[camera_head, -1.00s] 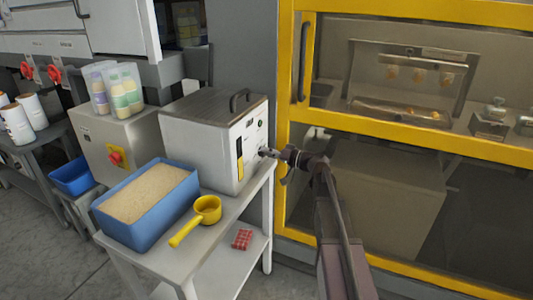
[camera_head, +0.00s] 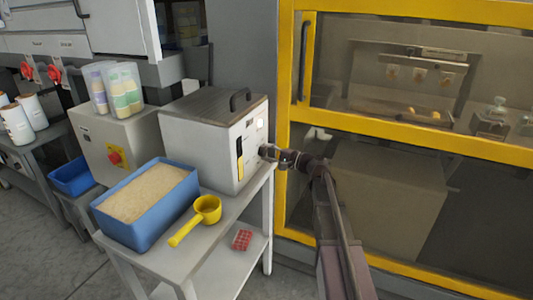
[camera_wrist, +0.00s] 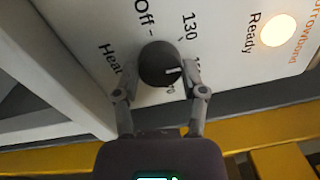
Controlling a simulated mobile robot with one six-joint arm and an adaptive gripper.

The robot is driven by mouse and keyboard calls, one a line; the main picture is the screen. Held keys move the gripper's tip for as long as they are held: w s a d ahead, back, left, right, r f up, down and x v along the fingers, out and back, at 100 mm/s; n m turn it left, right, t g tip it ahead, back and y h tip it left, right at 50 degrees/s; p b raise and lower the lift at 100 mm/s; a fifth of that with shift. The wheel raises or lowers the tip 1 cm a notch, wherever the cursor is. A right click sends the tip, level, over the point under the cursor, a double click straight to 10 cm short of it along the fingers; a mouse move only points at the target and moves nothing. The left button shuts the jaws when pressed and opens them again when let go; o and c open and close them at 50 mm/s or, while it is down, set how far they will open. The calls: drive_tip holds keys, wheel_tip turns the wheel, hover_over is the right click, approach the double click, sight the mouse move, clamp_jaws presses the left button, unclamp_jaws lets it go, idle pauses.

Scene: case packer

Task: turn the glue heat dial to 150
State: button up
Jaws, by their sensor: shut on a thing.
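The glue heat dial (camera_wrist: 158,64) is a round dark knob on the white front of the glue unit (camera_head: 222,150). Its white pointer mark faces the right finger in the wrist view. The labels "130" (camera_wrist: 190,26) and "Off" (camera_wrist: 145,12) are readable beside the dial; another label near the right finger is mostly covered, so I cannot read the number at the pointer. My gripper (camera_wrist: 161,88) is shut on the dial, one finger on each side. In the head view my gripper (camera_head: 268,152) reaches the panel from the right and hides the dial.
A round "Ready" lamp (camera_wrist: 277,30) glows on the panel. The unit stands on a grey table (camera_head: 222,228) with a blue bin of granules (camera_head: 140,226) and a yellow scoop (camera_head: 206,210). A yellow-framed machine (camera_head: 400,135) stands close on the right.

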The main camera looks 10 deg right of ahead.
drive_tip(key=m, duration=0.5)
drive_tip(key=shift+w+d+m, duration=0.1)
drive_tip(key=shift+m, duration=0.3)
drive_tip(key=o, duration=1.1)
drive_tip(key=shift+h, duration=0.3)
drive_tip(key=shift+o, duration=0.2)
drive_tip(key=shift+s+f, duration=0.1)
drive_tip(key=shift+s, duration=0.1)
